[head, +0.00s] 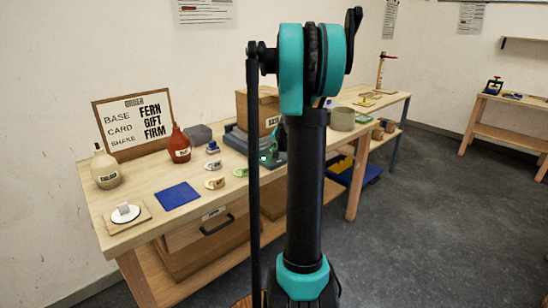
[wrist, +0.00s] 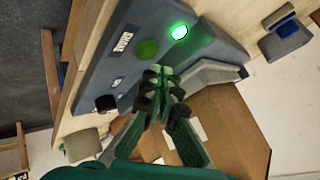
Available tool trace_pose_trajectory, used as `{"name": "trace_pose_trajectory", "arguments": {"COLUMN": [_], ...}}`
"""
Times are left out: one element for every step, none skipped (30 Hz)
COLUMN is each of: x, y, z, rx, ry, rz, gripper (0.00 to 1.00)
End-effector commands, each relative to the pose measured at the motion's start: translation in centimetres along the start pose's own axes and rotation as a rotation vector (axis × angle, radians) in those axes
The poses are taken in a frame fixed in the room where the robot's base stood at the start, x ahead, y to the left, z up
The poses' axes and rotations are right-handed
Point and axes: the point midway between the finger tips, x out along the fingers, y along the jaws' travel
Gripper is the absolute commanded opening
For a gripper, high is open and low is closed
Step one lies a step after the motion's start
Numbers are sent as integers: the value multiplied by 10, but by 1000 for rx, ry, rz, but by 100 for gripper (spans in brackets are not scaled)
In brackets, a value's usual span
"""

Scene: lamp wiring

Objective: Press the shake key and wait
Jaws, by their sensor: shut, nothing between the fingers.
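A grey key panel (wrist: 90,80) fills the upper middle of the wrist view. It carries a dark green round key (wrist: 148,49), a black round knob or key (wrist: 105,102) and small white labels (wrist: 124,40) too blurred to read surely. A lamp (wrist: 179,32) on it glows bright green. My gripper (wrist: 160,72) is shut and empty, its tips just beside the green key; I cannot tell whether they touch the panel. In the head view the panel (head: 236,140) is partly hidden behind my arm, with my gripper (head: 270,158) over it.
The order board (head: 132,122) reads base fern, card gift, shake firm. A cream bottle (head: 106,168), a red bottle (head: 179,146), a blue mat (head: 178,196) and small pieces (head: 214,183) stand on the wooden bench (head: 150,225). A cardboard box (wrist: 225,125) is beside the panel.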

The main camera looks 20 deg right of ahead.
Motion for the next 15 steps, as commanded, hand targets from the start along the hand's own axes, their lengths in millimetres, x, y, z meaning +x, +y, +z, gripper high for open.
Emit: {"name": "trace_pose_trajectory", "arguments": {"x": [0, 0, 0, 0, 0, 0, 0, 0, 0, 1, 1, 2, 3, 4, 5], "y": [0, 0, 0, 0, 0, 0, 0, 0, 0, 1, 1, 1, 2, 2, 3], "z": [0, 0, 0, 0, 0, 0, 0, 0, 0, 0, 1, 1, 2, 2, 3], "rx": [0, 0, 0, 0, 0, 0, 0, 0, 0, 0, 0, 0, 0, 0, 0], "ry": [0, 0, 0, 0, 0, 0, 0, 0, 0, 0, 0, 0, 0, 0, 0], "rz": [0, 0, 0, 0, 0, 0, 0, 0, 0, 0, 0, 0, 0, 0, 0], "gripper": [0, 0, 0, 0, 0, 0, 0, 0, 0, 0, 0, 0, 0, 0, 0]}}
